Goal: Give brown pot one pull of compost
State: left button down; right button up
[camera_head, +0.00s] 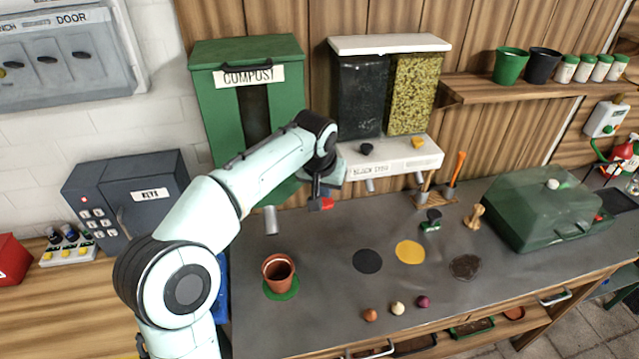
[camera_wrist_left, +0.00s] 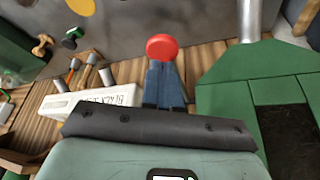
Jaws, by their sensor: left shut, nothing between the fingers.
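The brown pot (camera_head: 278,268) stands upright on a green round mat (camera_head: 282,291) on the grey bench, near its left end. The green compost bin (camera_head: 208,100) with its COMPOST label (camera_head: 248,76) is on the back wall. Its metal spout (camera_head: 271,220) points down behind the pot; it also shows in the wrist view (camera_wrist_left: 250,20). My left gripper (camera_head: 318,203) is shut and empty, right of the spout and above the bench. A red knob (camera_wrist_left: 161,47) shows at its fingertips (camera_wrist_left: 165,80); whether they touch is unclear. My right gripper is out of view.
A black-and-yellow seed dispenser (camera_head: 391,90) hangs right of the bin. A green covered box (camera_head: 545,212) stands at the right. Black (camera_head: 367,261) and yellow (camera_head: 410,251) round mats and several bulbs (camera_head: 397,308) lie on the bench. A grey safe (camera_head: 130,195) stands left.

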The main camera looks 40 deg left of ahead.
aim_at(326, 201)
pick_arm(q)
jog(key=shift+f+b, duration=0.55)
jog(key=shift+f, duration=0.6)
jog(key=shift+f+b, duration=1)
jog(key=shift+f, duration=0.95)
jog(key=shift+s, duration=0.1)
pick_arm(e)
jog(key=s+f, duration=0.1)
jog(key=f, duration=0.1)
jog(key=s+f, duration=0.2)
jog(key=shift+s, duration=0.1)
pick_arm(q)
jog(key=shift+r, duration=0.15)
jog(key=shift+r+p, duration=0.9)
jog(key=shift+r, duration=0.4)
jog(key=shift+r+p, duration=0.95)
jog(key=shift+r, duration=0.75)
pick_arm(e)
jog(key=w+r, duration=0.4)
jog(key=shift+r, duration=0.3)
pick_arm(q)
jog(key=shift+f, duration=0.1)
